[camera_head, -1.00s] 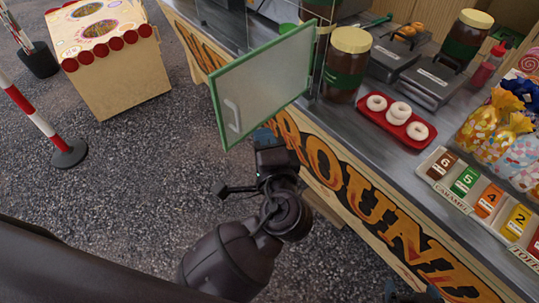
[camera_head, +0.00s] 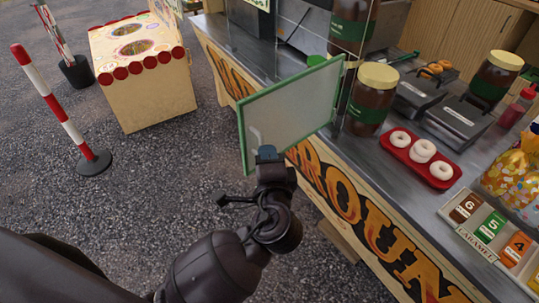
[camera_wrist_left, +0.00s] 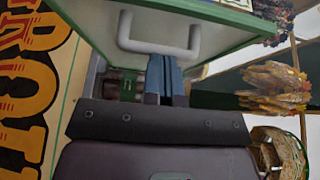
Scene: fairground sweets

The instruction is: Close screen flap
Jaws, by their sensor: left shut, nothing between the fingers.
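The screen flap (camera_head: 292,108) is a translucent panel in a green frame. It stands open, jutting out to the left from the stall counter's glass screen. Its pale U-shaped handle (camera_head: 255,138) is on the outer face, near the free edge; it shows large in the left wrist view (camera_wrist_left: 160,47). My left gripper (camera_head: 266,153) is shut and empty, just below the handle and in front of the flap. In the left wrist view its blue fingertips (camera_wrist_left: 164,72) reach up to the handle's bar; I cannot tell whether they touch. My right gripper is not in view.
On the counter (camera_head: 391,160) near the flap's hinge side stand a gold-lidded jar (camera_head: 370,105) and a red tray (camera_head: 410,161) with white doughnuts. A cream box (camera_head: 155,95) and a striped post (camera_head: 62,125) stand at left.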

